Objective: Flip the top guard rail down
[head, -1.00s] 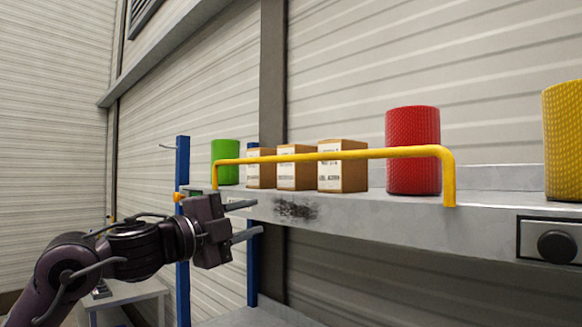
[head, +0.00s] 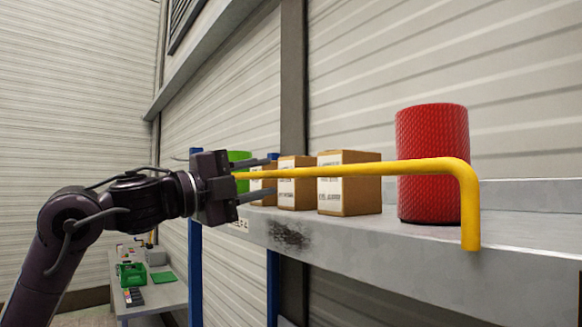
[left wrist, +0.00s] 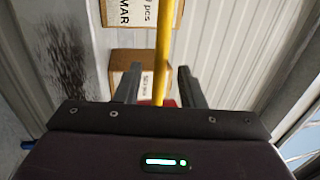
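The yellow guard rail (head: 405,168) stands upright along the front of the grey shelf, its near post bending down to the shelf edge at the right. My left gripper (head: 254,180) is at the rail's far left part in the head view, with one finger above the bar and one below. In the left wrist view the rail (left wrist: 163,50) runs between the two open fingers (left wrist: 158,85), with a gap on each side. The rail's far post is hidden behind the gripper. My right gripper is not in view.
On the shelf (head: 400,265), behind the rail, stand a green cylinder (head: 238,157), several cardboard boxes (head: 349,195) and a red cylinder (head: 432,150). A blue upright (head: 195,250) holds the shelf. A low table with green bins (head: 132,273) stands at the lower left.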

